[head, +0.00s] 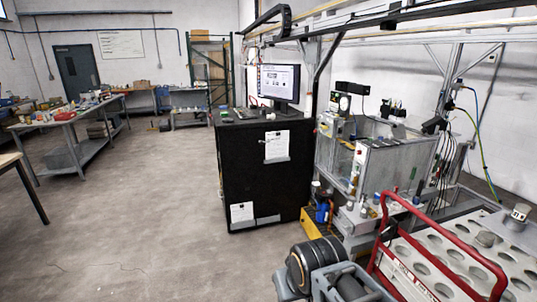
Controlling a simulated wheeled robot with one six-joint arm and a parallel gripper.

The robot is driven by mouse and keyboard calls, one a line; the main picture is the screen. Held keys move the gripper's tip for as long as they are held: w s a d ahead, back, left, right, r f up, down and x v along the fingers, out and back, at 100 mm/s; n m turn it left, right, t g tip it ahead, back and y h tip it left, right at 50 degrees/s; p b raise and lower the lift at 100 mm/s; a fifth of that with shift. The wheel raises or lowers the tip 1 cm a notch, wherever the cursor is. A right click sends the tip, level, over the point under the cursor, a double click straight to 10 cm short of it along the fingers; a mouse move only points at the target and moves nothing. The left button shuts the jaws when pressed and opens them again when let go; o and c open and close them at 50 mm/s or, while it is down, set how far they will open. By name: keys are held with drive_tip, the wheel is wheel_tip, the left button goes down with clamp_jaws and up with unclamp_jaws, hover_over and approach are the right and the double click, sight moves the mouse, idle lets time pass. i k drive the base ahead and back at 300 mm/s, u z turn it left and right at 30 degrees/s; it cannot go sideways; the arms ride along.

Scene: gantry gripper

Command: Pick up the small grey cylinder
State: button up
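A small grey cylinder (519,213) stands upright at the far right, on the back part of a light panel with round holes (407,250). A second small grey round piece (485,240) shows at one of the holes; I cannot tell whether it is a cylinder or how deep it sits. Dark and grey rounded parts at the bottom middle look like links of my arm. My gripper's fingers do not show, so its place relative to the grey pieces cannot be seen.
A red tubular frame (450,232) rises over the holed panel. A clear-walled machine (390,155) and a black cabinet (262,180) with a monitor (279,83) stand behind. A workbench (68,125) is at the left. The concrete floor (130,230) at left and middle is clear.

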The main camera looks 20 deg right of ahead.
sight(521, 213)
drive_tip(key=z, duration=0.45)
drive_tip(key=i, duration=1.6)
drive_tip(key=z, duration=1.9)
drive_tip(key=i, duration=1.2)
drive_tip(key=z, duration=1)
